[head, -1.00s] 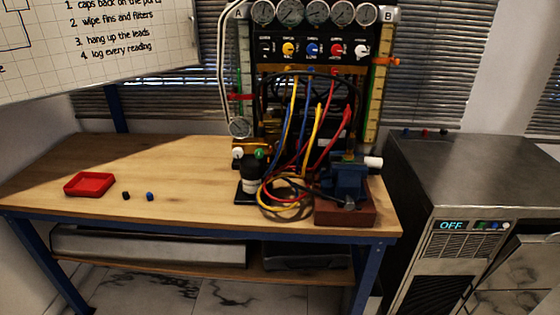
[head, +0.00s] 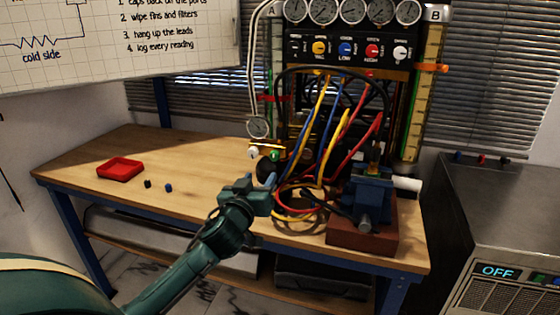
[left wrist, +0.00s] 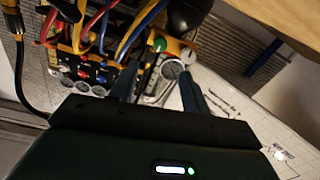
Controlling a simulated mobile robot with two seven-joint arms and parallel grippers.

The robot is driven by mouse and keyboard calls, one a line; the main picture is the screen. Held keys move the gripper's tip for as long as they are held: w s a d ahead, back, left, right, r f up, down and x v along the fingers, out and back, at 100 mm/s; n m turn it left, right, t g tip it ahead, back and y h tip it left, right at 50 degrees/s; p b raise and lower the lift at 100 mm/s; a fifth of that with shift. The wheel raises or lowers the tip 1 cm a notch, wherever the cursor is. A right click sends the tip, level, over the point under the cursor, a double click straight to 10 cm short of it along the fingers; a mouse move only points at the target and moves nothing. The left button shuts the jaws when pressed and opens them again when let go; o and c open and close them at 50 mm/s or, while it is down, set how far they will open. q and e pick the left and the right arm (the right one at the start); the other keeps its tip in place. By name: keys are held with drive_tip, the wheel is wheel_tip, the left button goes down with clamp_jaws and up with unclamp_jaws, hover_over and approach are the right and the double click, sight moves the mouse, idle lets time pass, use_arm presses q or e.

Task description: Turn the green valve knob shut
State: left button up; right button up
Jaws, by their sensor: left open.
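The green valve knob (head: 275,155) sits on a brass fitting at the lower left of the gauge rig, beside a white knob (head: 253,152). The green knob also shows in the left wrist view (left wrist: 158,45), beyond the fingers and roughly between their lines. My left gripper (head: 258,184) is open and empty, in front of and below the knob, apart from it. Its two fingers (left wrist: 160,86) are spread in the left wrist view. The gripper hides part of the black pump below the knobs. My right gripper is not in view.
Yellow, blue and red hoses (head: 320,130) hang right of the knob and coil on the bench. A blue vise (head: 372,195) stands at the right. A red tray (head: 120,169) and two small caps lie at the left. The bench's left half (head: 185,155) is mostly clear.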

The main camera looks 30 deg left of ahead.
sight(274, 158)
use_arm(q)
drive_tip(key=x, duration=0.9)
drive_tip(key=shift+w+p, duration=0.3)
drive_tip(key=shift+w, duration=0.1)
drive_tip(key=shift+w+a+f, duration=0.1)
drive_tip(key=shift+w+a, duration=0.15)
drive_tip(key=shift+w, duration=0.45)
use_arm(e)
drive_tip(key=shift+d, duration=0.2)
use_arm(q)
drive_tip(key=shift+c, duration=1.4)
drive_tip(key=c, duration=0.7)
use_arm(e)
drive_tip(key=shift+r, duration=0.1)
